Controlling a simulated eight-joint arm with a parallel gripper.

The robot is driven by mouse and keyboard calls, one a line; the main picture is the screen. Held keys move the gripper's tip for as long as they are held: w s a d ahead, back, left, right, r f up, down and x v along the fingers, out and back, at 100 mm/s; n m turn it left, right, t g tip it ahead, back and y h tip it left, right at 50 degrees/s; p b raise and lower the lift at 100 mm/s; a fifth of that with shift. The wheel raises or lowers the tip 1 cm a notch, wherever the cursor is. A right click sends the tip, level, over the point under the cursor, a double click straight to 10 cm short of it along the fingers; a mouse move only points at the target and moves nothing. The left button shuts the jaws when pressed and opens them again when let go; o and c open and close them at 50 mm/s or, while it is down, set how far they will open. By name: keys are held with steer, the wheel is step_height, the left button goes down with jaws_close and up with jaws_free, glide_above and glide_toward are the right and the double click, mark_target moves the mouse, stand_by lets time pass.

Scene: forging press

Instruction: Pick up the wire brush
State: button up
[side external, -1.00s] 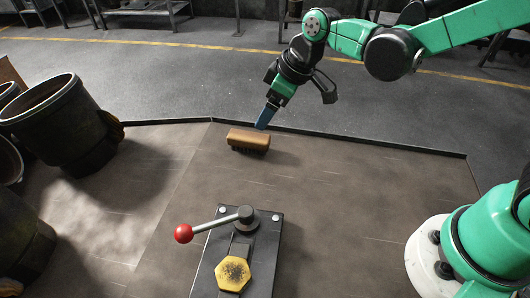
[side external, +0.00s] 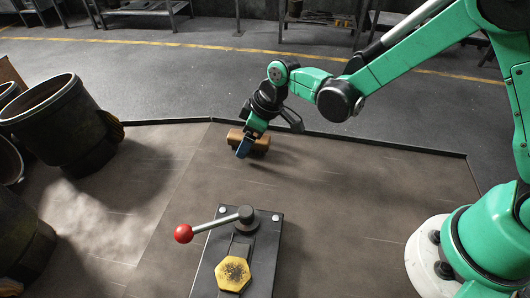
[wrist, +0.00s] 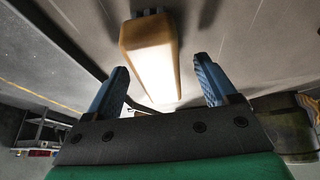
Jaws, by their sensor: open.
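The wire brush (side external: 262,143) has a brown wooden block and lies on the work surface near its back edge. In the wrist view, the brush (wrist: 150,55) appears as a long block ahead of and between the two blue fingers. My gripper (wrist: 160,85) is open there, with a finger on either side of the brush's near end and nothing held. I cannot tell whether either finger touches the brush.
A black fixture (side external: 213,270) with a red-knobbed lever (side external: 184,233) and a yellow hexagonal piece (side external: 233,273) stands at the front. Dark buckets (side external: 62,125) stand at the left. The surface right of the brush is clear.

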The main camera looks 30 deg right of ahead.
jaws_close()
steer(key=shift+r, duration=0.1)
step_height(320, 180, up, 20)
stand_by(0.7)
